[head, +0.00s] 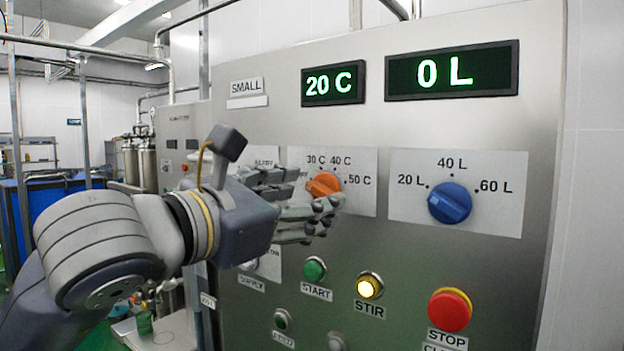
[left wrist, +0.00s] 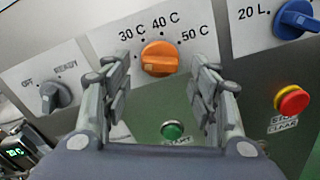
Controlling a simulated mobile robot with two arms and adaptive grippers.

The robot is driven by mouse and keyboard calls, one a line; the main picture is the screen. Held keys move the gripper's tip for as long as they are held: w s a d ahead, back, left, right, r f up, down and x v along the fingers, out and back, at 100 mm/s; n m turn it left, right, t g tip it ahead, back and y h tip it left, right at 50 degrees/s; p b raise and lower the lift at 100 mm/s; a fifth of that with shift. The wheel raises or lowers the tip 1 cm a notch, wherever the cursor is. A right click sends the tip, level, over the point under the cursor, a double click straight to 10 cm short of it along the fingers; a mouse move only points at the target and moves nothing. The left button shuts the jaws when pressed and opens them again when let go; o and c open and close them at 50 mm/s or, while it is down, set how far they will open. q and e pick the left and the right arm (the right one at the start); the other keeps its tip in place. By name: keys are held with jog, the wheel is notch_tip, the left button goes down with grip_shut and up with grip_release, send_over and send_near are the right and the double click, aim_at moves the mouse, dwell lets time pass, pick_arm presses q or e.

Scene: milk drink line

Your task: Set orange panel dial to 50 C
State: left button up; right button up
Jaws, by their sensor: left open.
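The orange dial (head: 323,184) sits on a white plate marked 30 C, 40 C and 50 C, with a partly hidden label at its left. Its ridge lies roughly sideways; I cannot tell which end is the pointer. It also shows in the left wrist view (left wrist: 160,59). The green temperature display (head: 333,84) reads 20 C. My left gripper (head: 306,194) is open in front of the dial. In the left wrist view, its fingers (left wrist: 157,68) stand on either side of the dial, apart from it. My right gripper is not in view.
A blue dial (head: 450,203) with litre marks is to the right, below a display (head: 452,71) reading 0 L. A grey dial (left wrist: 56,96) is left.

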pick_arm(q)
jog(key=shift+p+x, duration=0.3)
jog(key=shift+x, duration=0.8)
jog(key=shift+s+a, duration=0.1)
jog(key=c, duration=1.1)
jog(key=shift+o, duration=0.2)
